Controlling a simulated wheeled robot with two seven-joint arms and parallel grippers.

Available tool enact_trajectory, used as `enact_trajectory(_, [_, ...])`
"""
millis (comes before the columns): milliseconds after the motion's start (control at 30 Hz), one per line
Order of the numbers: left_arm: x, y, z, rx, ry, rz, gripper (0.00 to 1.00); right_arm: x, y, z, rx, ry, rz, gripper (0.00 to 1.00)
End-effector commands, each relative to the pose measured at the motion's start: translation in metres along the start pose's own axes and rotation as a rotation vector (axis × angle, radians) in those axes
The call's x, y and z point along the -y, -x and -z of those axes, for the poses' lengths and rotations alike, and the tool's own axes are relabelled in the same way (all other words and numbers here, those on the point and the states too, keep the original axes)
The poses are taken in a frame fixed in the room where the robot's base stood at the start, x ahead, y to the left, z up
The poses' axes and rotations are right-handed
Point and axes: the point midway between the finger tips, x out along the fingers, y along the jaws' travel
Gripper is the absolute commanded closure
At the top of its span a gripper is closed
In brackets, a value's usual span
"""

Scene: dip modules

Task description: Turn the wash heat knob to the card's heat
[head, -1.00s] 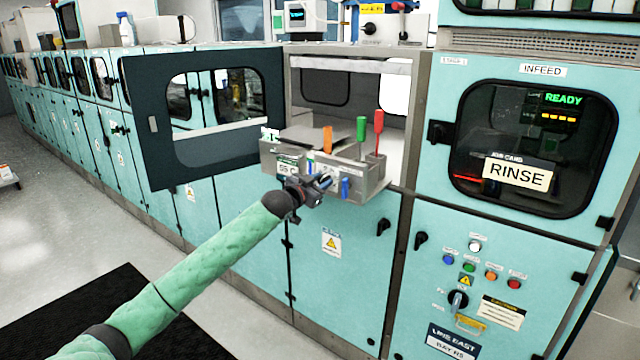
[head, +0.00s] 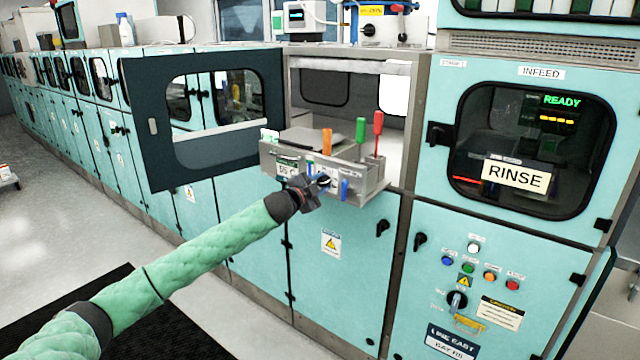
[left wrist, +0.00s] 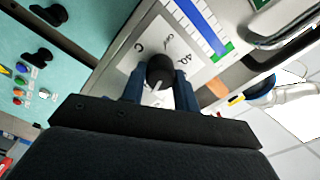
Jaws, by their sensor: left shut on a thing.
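My left gripper (head: 322,184) is at the front of the open module's pulled-out unit (head: 352,192). In the left wrist view, its two blue fingers (left wrist: 160,88) stand on either side of a round black knob (left wrist: 160,68) and are shut on it. The knob has a pale pointer line toward the bottom of that picture. It sits on a light dial plate (left wrist: 133,70) with printed marks, too small to read fully. A small card (head: 288,168) left of the gripper seems to read "55 C". In the head view the gripper hides the knob. My right gripper is out of view.
A dark windowed door (head: 160,150) stands open left of the unit. Orange, green (head: 361,130) and red (head: 378,122) handles rise from the unit. The infeed window at right bears a "RINSE" sign (head: 515,175) and a green "READY" display. Floor at left is mostly clear.

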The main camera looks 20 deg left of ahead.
Motion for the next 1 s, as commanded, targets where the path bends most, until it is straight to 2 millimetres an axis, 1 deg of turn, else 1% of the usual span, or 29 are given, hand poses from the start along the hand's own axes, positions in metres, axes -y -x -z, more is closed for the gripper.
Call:
enact_trajectory(300, [-0.001, 0.000, -0.001, 0.001, -0.044, -0.001, 0.93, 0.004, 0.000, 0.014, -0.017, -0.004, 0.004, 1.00])
enact_trajectory(467, [-0.001, 0.000, -0.001, 0.001, -0.045, -0.001, 0.93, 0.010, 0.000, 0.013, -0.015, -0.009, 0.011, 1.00])
enact_trajectory(600, [-0.001, 0.000, -0.001, 0.001, -0.045, -0.001, 0.93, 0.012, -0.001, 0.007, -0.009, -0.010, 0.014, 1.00])
enact_trajectory(633, [-0.001, 0.000, -0.001, 0.001, -0.044, -0.001, 0.68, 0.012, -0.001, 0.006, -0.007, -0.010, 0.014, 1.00])
enact_trajectory(733, [-0.001, 0.000, 0.000, 0.001, -0.044, -0.001, 0.48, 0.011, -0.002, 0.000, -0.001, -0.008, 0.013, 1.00])
enact_trajectory(867, [-0.001, 0.000, 0.000, 0.000, -0.044, 0.000, 0.48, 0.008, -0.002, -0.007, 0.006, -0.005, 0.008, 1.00])
enact_trajectory(1000, [-0.001, 0.000, 0.000, 0.000, -0.044, 0.000, 0.48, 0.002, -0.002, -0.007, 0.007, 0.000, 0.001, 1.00])
